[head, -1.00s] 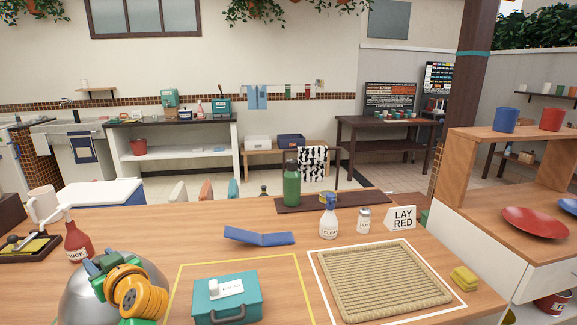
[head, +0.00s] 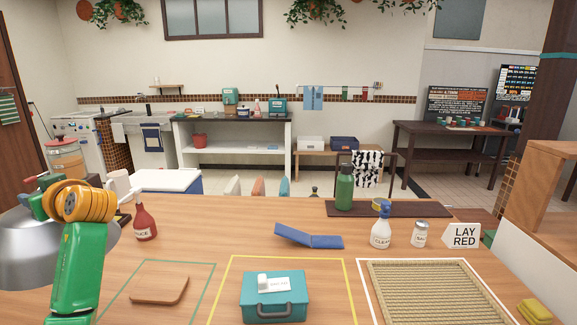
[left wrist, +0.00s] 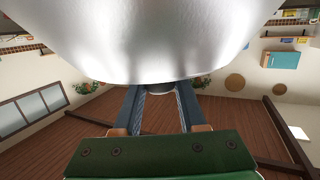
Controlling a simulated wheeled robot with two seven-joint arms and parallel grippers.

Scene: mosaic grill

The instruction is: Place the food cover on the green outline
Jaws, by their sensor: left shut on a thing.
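The food cover is a silver dome (head: 32,256) at the left edge of the head view. It fills the top of the left wrist view (left wrist: 140,40). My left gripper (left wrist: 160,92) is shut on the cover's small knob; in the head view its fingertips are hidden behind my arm. The green outline (head: 208,285) is on the table to the right of the cover, partly hidden by my arm. A brown wooden board (head: 160,289) lies inside the outline. I cannot tell how high the cover is above the table. My right gripper is not in view.
A yellow outline (head: 350,288) holds a teal box (head: 274,296) right of the green one. Farther right, a woven mat (head: 430,295) lies in a white outline. A blue folded object (head: 308,237) lies behind the teal box.

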